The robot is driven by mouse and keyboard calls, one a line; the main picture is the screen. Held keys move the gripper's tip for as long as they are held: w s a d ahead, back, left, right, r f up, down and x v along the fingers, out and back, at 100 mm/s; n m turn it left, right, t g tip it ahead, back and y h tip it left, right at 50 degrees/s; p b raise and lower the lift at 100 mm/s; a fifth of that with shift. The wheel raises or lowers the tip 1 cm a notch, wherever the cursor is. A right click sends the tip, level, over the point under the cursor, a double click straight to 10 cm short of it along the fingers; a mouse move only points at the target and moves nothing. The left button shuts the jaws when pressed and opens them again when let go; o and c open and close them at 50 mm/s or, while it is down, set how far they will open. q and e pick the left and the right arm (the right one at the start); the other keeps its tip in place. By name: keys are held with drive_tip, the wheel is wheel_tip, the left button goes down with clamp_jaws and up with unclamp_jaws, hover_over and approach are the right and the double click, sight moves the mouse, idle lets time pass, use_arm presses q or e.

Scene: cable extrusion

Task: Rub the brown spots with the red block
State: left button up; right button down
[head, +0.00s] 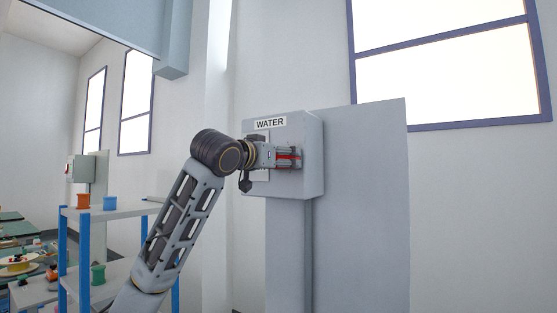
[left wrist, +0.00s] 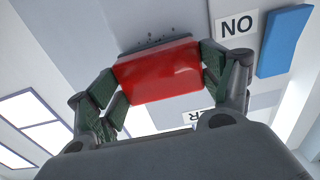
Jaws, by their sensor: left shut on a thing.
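My left gripper (head: 291,157) is in front of the grey box labelled WATER (head: 312,138) in the head view. It is shut on the red block (left wrist: 158,72), with a finger on each side of it in the left wrist view. Small dark specks (left wrist: 166,41) show on the pale surface just beyond the block's upper edge; their brown colour is hard to tell. The block is close to that surface, but I cannot tell whether it touches. The arm and gripper hide part of the box front in the head view. My right gripper is not in view.
The box is on a tall grey panel (head: 372,205). In the left wrist view, a NO sign (left wrist: 236,25) and a blue block (left wrist: 284,40) are to the right of the red block. A shelf (head: 112,212) with blue posts and small spools stands at the left.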

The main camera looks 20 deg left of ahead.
sight(291, 158)
use_arm(q)
drive_tip(key=shift+s+d+p, duration=0.1)
drive_tip(key=shift+d+p, duration=0.3)
drive_tip(key=shift+d, duration=1.35)
drive_tip(key=shift+w+a, duration=0.2)
drive_tip(key=shift+w+a+p, duration=0.15)
drive_tip(key=shift+a, duration=0.65)
drive_tip(key=shift+w+a+p, duration=0.15)
drive_tip(key=shift+a, duration=0.6)
drive_tip(key=shift+a, duration=0.1)
drive_tip(key=shift+w+a, duration=0.15)
drive_tip(key=shift+a, duration=0.55)
drive_tip(key=shift+w+a, duration=0.1)
drive_tip(key=shift+a, duration=0.55)
drive_tip(key=shift+r, duration=0.1)
